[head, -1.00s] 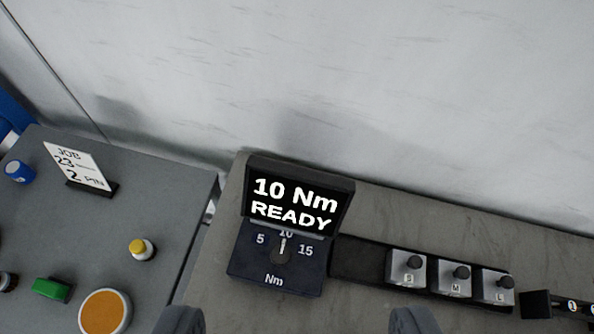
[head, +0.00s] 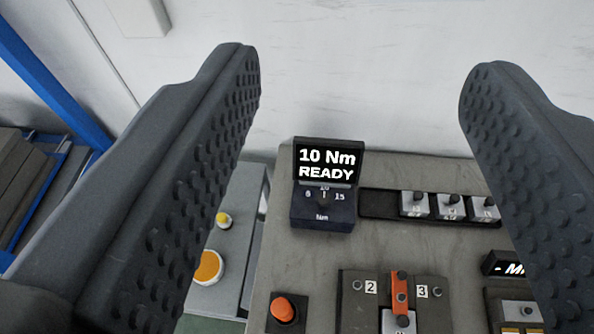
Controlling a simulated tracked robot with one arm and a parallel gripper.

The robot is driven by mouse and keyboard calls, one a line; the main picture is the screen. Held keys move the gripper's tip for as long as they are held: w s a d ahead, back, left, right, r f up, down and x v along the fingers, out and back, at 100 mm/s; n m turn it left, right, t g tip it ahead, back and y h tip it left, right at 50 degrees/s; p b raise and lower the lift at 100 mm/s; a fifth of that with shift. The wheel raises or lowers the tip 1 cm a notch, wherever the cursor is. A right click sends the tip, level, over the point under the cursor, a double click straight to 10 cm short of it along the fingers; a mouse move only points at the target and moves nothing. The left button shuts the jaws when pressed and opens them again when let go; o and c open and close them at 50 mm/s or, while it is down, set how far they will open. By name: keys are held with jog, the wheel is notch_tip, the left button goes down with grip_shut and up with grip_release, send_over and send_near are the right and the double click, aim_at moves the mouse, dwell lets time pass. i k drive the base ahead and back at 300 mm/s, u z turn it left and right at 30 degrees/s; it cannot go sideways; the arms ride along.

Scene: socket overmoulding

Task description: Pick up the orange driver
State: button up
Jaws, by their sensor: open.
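Two orange things show low in the view, between the fingers in the picture. One is a rounded orange piece (head: 283,308) in a dark base at the bottom left of the bench. The other is a narrow orange bar (head: 400,292) on a dark block between the labels 2 and 3. I cannot tell for certain which one is the orange driver. Neither is touched by my gripper.
A torque unit (head: 323,208) reading "10 Nm READY" stands at the bench's back left. A dark rack (head: 378,204) with several grey knobbed blocks is to its right. The right finger partly hides another display (head: 500,264). A grey side table (head: 236,250) stands at left.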

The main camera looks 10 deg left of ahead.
aim_at(281, 308)
jog(key=z, duration=0.25)
jog(key=k, duration=1.5)
jog(key=u, duration=0.25)
jog(key=i, duration=1)
